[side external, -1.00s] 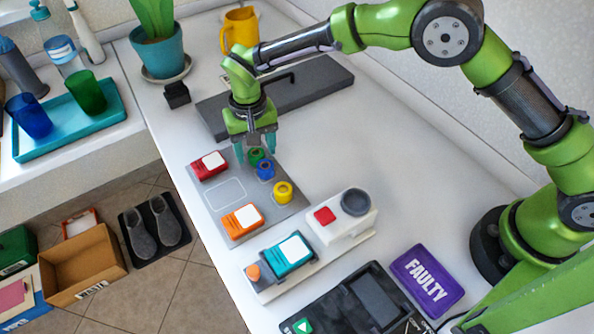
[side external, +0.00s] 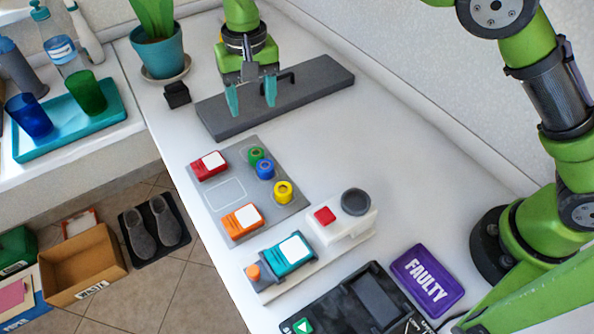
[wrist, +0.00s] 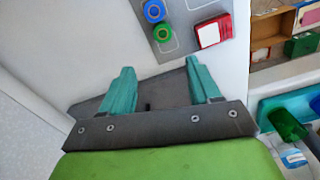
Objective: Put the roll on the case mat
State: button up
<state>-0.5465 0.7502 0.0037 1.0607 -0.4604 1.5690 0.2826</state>
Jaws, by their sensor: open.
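The grey case mat (side external: 219,219) lies on the white counter. A green roll (side external: 256,153), a blue roll (side external: 265,169) and a yellow roll (side external: 283,192) stand on its right side. A red case (side external: 209,165) and an orange case (side external: 242,221) lie on it too, with an empty outlined space between them. My gripper (side external: 251,107) is open and empty, behind the mat and above the dark slab. In the wrist view, the green roll (wrist: 163,33), the blue roll (wrist: 154,11) and the red case (wrist: 214,32) lie beyond my open fingers (wrist: 163,87).
A dark grey slab (side external: 318,82) with a handle lies behind the mat. A teal case (side external: 287,253) sits on a white device in front. A purple FAULTY tray (side external: 428,280) is at the front right. A plant pot (side external: 158,49) stands at the back left.

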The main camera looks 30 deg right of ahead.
jog(key=s+d+r+t+y, duration=0.1)
jog(key=s+d+r, duration=0.3)
jog(key=d+r, duration=0.25)
jog(key=s+d+r+t+y, duration=0.1)
jog(key=s+d+r+t, duration=0.15)
jog(key=d+r, duration=0.45)
jog(key=s+d+f+m+t, duration=0.1)
jog(key=s+d+f, duration=0.1)
jog(key=s+d, duration=0.3)
jog(key=s+d+f+t, duration=0.1)
jog(key=s+d+t, duration=0.1)
jog(key=s+d, duration=0.4)
jog(key=s, duration=0.5)
jog(key=shift+d+f+m, duration=0.3)
jog(key=shift+f+m, duration=0.1)
